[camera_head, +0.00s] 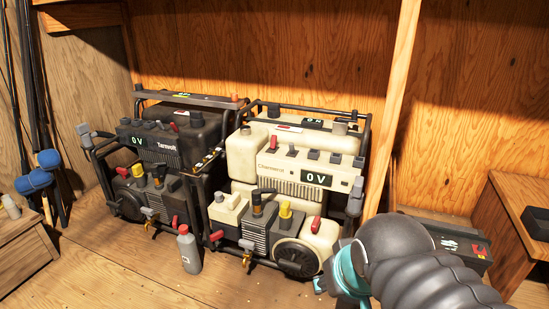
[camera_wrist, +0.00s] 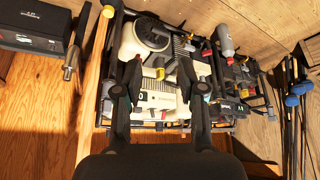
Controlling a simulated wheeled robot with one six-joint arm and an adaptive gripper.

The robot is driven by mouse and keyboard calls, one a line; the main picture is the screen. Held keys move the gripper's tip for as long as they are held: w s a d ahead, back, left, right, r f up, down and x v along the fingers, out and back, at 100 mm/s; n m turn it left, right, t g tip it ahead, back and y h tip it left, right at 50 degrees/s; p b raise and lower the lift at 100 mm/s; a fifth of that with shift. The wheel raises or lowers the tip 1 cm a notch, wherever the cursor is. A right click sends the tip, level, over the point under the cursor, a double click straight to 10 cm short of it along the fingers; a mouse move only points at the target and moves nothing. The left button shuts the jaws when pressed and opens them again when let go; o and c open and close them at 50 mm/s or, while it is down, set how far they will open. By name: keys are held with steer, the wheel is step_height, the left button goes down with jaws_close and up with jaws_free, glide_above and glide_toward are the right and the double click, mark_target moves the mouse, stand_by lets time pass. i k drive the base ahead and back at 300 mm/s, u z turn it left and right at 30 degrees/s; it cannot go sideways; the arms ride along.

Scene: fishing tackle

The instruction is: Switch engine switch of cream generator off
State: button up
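The cream generator (camera_head: 246,157) stands in a black tube frame, and its display (camera_head: 315,179) reads 0 V. A red control (camera_head: 273,141) and several grey switches sit along its upper panel; which one is the engine switch, and its position, I cannot tell. A red handle (camera_head: 316,225) sits low at its right front. In the wrist view the cream generator (camera_wrist: 152,108) appears turned around beyond my gripper (camera_wrist: 160,65). My gripper's two fingers are wide apart and empty, with the generator's panel seen between them. In the head view my arm is at lower right and the fingers are hidden.
A dark generator (camera_head: 160,145) stands close on the left, also reading 0 V. A grey bottle (camera_head: 188,250) stands in front. A wooden post (camera_head: 393,105) is at the right, with a black box (camera_head: 455,243) beyond. Blue-headed rods (camera_head: 48,160) lean at left.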

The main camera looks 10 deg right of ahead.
mark_target(273, 138)
steer(key=u, duration=0.7)
steer(key=i, duration=1.2)
steer(key=z, duration=0.55)
